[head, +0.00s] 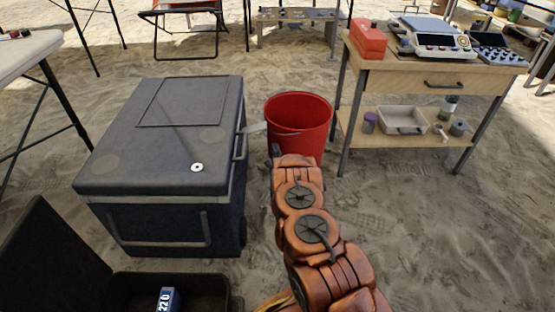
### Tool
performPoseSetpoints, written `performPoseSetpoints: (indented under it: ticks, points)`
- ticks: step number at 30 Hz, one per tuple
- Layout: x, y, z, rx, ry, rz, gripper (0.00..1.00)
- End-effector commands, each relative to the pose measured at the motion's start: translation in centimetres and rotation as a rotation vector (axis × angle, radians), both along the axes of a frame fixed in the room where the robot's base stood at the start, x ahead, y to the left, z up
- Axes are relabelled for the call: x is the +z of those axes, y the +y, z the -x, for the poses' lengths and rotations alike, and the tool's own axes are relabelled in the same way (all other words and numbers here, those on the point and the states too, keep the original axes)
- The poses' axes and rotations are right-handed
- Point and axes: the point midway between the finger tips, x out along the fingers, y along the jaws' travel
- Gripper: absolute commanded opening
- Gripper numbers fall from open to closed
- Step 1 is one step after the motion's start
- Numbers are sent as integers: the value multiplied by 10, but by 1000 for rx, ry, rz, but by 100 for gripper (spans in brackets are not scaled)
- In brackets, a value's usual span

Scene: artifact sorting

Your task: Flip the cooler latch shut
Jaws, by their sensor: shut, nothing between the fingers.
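The dark blue-grey cooler (150,215) stands on the sand at left, and its lid (130,150) looks down. A pale flat tab (252,129), possibly the latch, sticks out between the cooler's right edge and the red bucket; I cannot tell its exact state. A grey bar handle (239,140) runs along the cooler's right side. My gripper (276,151), a small dark end on my orange arm, is shut and empty. It appears right of the cooler, just below the tab in the picture and in front of the bucket; contact is unclear.
A red bucket (305,112) stands right of the cooler. A wooden workbench (440,78) with instruments and a lower shelf is at right. An open black case (50,255) lies at front left. A white table (25,52) is at far left. Sand at lower right is clear.

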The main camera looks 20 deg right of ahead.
Motion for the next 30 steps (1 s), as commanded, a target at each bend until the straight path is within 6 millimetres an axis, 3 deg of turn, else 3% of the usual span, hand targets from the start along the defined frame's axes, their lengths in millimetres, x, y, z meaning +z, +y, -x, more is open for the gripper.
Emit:
performPoseSetpoints:
  ticks: [5,21,30]
  points:
    - [5,-4,-17,-1,-5,2,0]
    - [33,14,-21,1,-3,1,0]
    - [39,17,-22,0,-2,1,0]
